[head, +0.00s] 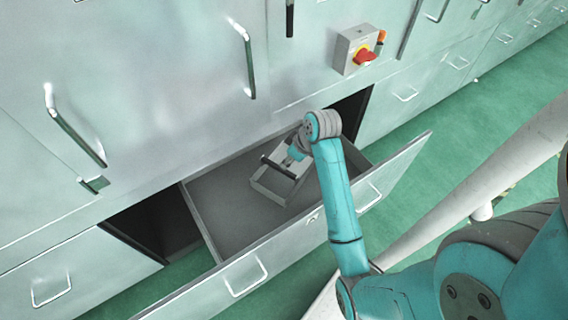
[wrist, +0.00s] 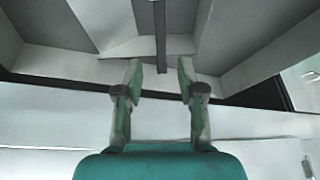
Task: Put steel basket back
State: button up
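The steel basket (head: 268,190) is a small pale grey box with a dark bar handle (head: 278,168). It is inside the pulled-out drawer (head: 225,193), toward its right half, and sits askew to the drawer walls. My gripper (head: 292,157) is at the basket, close to the handle. In the wrist view, my gripper (wrist: 161,68) has its two fingers apart with a clear gap. The dark handle bar (wrist: 161,35) runs ahead of the fingertips, in line with the gap. I cannot tell whether it touches a finger. My arm hides part of the basket.
The drawer front (head: 300,232) stands out from the grey cabinet wall. Dark openings show on both sides of the drawer. A switch box with a red knob (head: 365,55) is on the cabinet above. A pale pipe (head: 480,185) crosses the green floor at right. The drawer's left half is empty.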

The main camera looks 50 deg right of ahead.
jog(key=shift+v, duration=1.8)
jog(key=shift+a+f, duration=0.1)
